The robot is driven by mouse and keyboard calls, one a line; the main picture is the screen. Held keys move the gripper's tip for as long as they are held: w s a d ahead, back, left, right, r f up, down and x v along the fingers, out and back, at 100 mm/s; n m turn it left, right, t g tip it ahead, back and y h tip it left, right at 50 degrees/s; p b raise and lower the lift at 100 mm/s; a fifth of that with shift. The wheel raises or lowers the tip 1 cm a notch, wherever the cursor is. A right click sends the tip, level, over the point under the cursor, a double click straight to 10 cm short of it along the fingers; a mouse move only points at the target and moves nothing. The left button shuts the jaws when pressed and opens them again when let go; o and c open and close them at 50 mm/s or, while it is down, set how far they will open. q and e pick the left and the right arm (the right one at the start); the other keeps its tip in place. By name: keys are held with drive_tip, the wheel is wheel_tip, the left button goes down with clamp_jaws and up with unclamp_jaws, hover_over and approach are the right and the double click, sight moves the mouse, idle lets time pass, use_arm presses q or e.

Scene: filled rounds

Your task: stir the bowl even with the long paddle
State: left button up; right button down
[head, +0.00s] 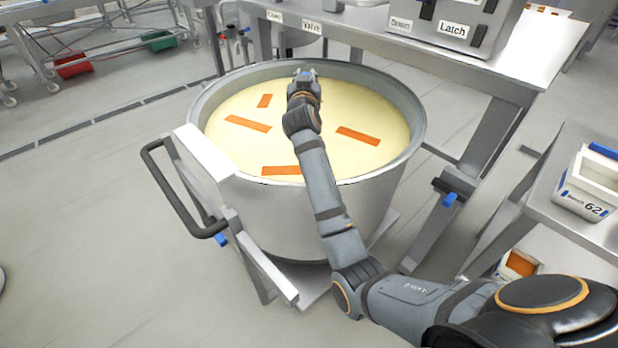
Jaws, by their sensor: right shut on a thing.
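The large steel bowl (416,128) stands in a frame in the middle of the head view. It is filled with a pale yellow mass (375,105). Several orange patches lie on its surface, among them a left one (248,124), a right one (358,136) and a near one (281,170). My right arm reaches in from the lower right across the bowl's near rim. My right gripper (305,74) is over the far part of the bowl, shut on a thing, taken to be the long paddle. The paddle itself is hidden behind gripper and arm. My left gripper is not in view.
A black handle (180,195) juts from the bowl's frame at the left. A white bin marked 62 (583,192) sits on a bench at the right.

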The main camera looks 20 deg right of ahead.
drive_tip(key=shift+s+d+r, duration=0.1)
drive_tip(key=shift+s+d, duration=0.1)
drive_tip(key=shift+s, duration=0.35)
drive_tip(key=s+d+p, duration=0.3)
drive_tip(key=s, duration=0.6)
drive_tip(key=w+a+b+x, duration=0.1)
drive_tip(key=b+x, duration=0.2)
drive_tip(key=x, duration=0.9)
drive_tip(key=w+a+b, duration=0.5)
drive_tip(key=a+b, duration=0.1)
drive_tip(key=a, duration=0.4)
drive_tip(key=s+d+p, duration=0.1)
drive_tip(key=s, duration=0.1)
drive_tip(key=s+d+p, duration=0.1)
drive_tip(key=s+p, duration=0.1)
drive_tip(key=s, duration=0.1)
drive_tip(key=s+d+p, duration=0.1)
drive_tip(key=s, duration=0.1)
drive_tip(key=shift+s, duration=0.3)
drive_tip(key=shift+s+d, duration=0.1)
drive_tip(key=shift+s, duration=0.1)
